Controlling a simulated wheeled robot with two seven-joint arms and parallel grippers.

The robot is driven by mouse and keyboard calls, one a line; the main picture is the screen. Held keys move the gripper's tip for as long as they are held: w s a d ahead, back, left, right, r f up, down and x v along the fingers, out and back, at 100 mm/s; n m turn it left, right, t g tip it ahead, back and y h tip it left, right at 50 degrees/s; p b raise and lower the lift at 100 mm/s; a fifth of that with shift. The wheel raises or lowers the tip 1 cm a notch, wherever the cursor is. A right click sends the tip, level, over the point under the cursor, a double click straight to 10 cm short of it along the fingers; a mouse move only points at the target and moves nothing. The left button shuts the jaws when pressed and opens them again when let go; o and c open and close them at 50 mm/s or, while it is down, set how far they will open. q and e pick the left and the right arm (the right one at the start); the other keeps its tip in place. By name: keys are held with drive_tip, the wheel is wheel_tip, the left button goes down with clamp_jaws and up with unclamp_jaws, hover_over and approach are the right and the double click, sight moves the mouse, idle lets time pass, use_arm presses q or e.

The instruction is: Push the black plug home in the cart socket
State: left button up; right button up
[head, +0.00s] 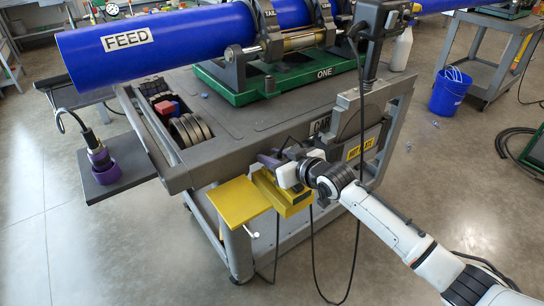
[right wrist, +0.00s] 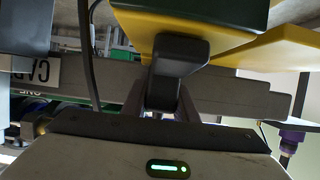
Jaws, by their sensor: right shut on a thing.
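My right gripper (head: 275,163) is at the front edge of the cart, just above a yellow box (head: 281,196) fixed there. In the right wrist view my right gripper (right wrist: 172,104) is shut on the black plug (right wrist: 179,56). The plug lies against the yellow box (right wrist: 138,24) in that picture. Its front end and the socket opening are hidden, so I cannot tell how deep it sits. In the head view the gripper hides most of the plug. My left gripper is not in view.
A yellow plate (head: 238,201) juts out left of the box. A grey upright plate (head: 358,113) and a yellow label (head: 362,148) are close on the right. Black cables (head: 313,245) hang below. A blue pipe (head: 160,45) lies across the green machine (head: 232,92).

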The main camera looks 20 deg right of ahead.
drive_tip(key=shift+f, duration=0.15)
drive_tip(key=o, duration=1.1)
drive_tip(key=shift+o, duration=0.2)
